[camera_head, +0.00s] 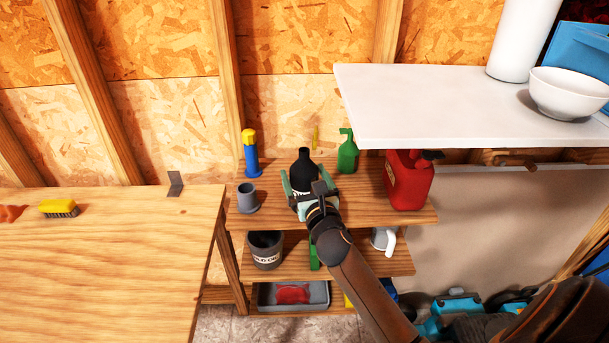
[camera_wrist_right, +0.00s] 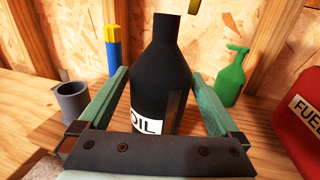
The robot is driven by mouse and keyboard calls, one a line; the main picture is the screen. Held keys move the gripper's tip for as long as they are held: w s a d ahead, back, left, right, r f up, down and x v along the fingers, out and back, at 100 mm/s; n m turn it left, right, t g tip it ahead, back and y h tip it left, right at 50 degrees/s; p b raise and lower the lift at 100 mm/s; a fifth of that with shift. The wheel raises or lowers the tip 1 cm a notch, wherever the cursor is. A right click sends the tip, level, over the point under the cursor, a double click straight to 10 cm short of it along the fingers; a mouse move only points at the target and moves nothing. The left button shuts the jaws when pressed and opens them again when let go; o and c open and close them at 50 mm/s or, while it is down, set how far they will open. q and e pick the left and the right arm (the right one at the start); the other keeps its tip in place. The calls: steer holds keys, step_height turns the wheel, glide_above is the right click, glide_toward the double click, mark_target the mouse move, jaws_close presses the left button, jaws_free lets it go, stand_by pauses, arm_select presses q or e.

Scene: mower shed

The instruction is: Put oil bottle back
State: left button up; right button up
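The black oil bottle (camera_head: 304,176) stands upright on the top board of the wooden shelf (camera_head: 360,204). My left gripper is not in view.
A grey cup (camera_head: 247,199), blue-yellow bottle (camera_head: 251,158), green spray bottle (camera_head: 347,152) and red fuel can (camera_head: 406,182) stand around the oil bottle. A white counter (camera_head: 440,110) overhangs at right. A workbench (camera_head: 120,250) with a yellow brush (camera_head: 59,208) is at left.

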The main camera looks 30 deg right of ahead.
steer(key=shift+r, duration=0.1)
steer(key=shift+s, duration=0.1)
steer(key=v, duration=1.2)
steer(key=s+a+f+m+g+y, duration=0.2)
steer(key=s+a+f+m, duration=0.2)
steer(key=f+m, duration=0.5)
steer(key=s+a+f+m+g+y, duration=0.3)
steer(key=s+a+f+m, duration=0.2)
steer(key=f+m, duration=0.4)
steer(key=s+a+f+m+g+y, duration=0.2)
steer(key=s+f+m, duration=0.4)
steer(key=f+m, duration=0.3)
steer(key=a+m+y, duration=0.1)
steer(key=a+m, duration=0.1)
steer(key=m, duration=0.1)
steer(key=shift+s+a+f+g+b, duration=0.2)
steer(key=shift+s+a+g+b, duration=0.1)
steer(key=shift+g, duration=0.1)
steer(key=shift+c, duration=0.2)
